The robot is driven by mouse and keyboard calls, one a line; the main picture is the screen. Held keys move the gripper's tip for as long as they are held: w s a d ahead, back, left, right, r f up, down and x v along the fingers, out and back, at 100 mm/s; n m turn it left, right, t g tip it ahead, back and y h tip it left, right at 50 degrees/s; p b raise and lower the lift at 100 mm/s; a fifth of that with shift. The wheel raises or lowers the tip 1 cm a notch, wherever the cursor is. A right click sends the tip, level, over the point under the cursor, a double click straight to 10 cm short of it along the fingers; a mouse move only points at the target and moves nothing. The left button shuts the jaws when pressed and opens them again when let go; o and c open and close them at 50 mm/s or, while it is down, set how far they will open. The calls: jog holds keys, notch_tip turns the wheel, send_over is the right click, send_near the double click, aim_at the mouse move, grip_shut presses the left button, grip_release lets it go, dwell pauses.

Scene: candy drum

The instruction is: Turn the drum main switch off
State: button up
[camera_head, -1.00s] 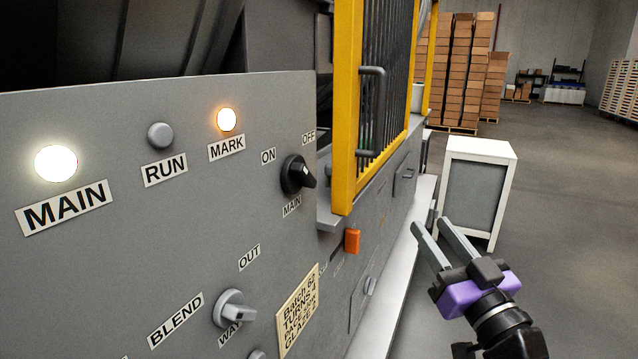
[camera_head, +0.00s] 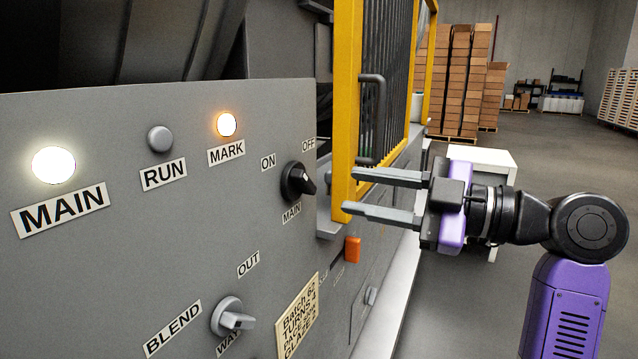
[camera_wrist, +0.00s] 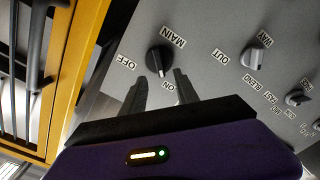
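The black MAIN switch knob (camera_head: 297,181) is on the grey panel, between an ON label at its upper left and an OFF label at its upper right. In the wrist view the knob (camera_wrist: 158,60) stands just beyond and between my fingertips, and its pale mark appears to face the ON label. The MAIN lamp (camera_head: 54,165) glows white. My gripper (camera_head: 350,191) is open and empty, its fingers pointing left at the knob with a gap between. The fingers also show in the wrist view (camera_wrist: 160,84).
A yellow guard frame (camera_head: 346,120) with a dark handle stands close behind my fingers. The grey BLEND knob (camera_head: 230,316) sits below on the panel. The MARK lamp (camera_head: 226,124) glows orange; the RUN button (camera_head: 160,139) is unlit. A white cabinet (camera_head: 482,155) stands behind my gripper.

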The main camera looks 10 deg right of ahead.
aim_at(309, 183)
jog(key=p+x, duration=0.1)
jog(key=x, duration=0.6)
jog(key=shift+w+a, duration=0.1)
jog(key=shift+a, duration=0.05)
grip_shut()
